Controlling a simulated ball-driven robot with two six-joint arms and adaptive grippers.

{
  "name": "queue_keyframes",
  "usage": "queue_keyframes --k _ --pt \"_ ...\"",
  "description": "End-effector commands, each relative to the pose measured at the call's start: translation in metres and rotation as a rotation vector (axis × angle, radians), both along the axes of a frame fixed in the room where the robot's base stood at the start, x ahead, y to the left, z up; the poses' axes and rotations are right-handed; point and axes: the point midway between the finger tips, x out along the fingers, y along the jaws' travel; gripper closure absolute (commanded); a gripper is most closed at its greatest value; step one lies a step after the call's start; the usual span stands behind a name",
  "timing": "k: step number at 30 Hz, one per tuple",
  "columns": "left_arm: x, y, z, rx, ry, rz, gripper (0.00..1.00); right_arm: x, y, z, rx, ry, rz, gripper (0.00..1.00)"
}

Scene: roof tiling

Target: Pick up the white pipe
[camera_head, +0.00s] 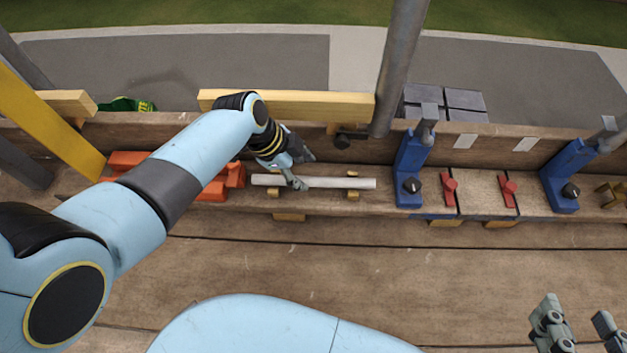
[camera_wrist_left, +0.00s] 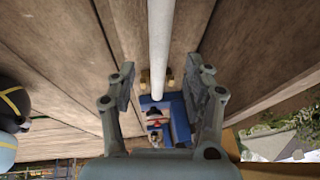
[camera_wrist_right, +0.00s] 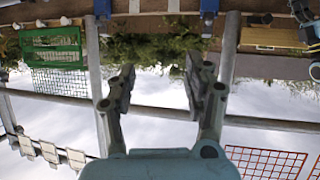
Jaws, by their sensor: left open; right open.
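The white pipe (camera_head: 335,183) lies level on small yellow rests on the wooden ledge in the head view. My left gripper (camera_head: 301,171) is at the pipe's left half, with one finger seen in front of it. In the left wrist view the pipe (camera_wrist_left: 160,45) runs from the top edge down to between the open fingers of my left gripper (camera_wrist_left: 158,90). I cannot tell whether a finger touches it. My right gripper (camera_head: 578,325) is open and empty at the lower right of the head view, far from the pipe. It also shows open in the right wrist view (camera_wrist_right: 158,85).
Orange blocks (camera_head: 213,190) lie left of the pipe. A blue clamp (camera_head: 409,170) stands right of it, then red pieces (camera_head: 450,188) and another blue clamp (camera_head: 565,178). A yellow beam (camera_head: 300,105) and a grey post (camera_head: 398,70) stand behind. The front planks are clear.

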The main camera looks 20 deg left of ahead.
Motion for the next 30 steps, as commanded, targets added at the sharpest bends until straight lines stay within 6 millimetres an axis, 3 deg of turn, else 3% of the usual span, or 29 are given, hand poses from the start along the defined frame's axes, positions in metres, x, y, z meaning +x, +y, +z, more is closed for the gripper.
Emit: queue_keyframes --k 6,15,24,30 --pt "0.001 -0.004 -0.009 -0.001 0.002 0.0 0.49 0.036 0.004 0.037 -0.002 -0.183 0.02 0.49" --pt "0.003 -0.009 -0.019 -0.001 0.002 0.0 0.49 0.074 0.01 0.099 -0.001 -0.451 0.049 0.49" --pt "0.006 -0.014 -0.03 0.0 0.004 0.001 0.49 0.094 0.018 0.168 -0.002 -0.744 0.085 0.49" --pt "0.008 -0.017 -0.038 -0.001 0.002 0.001 0.49 0.095 0.024 0.215 -0.002 -0.949 0.111 0.49"
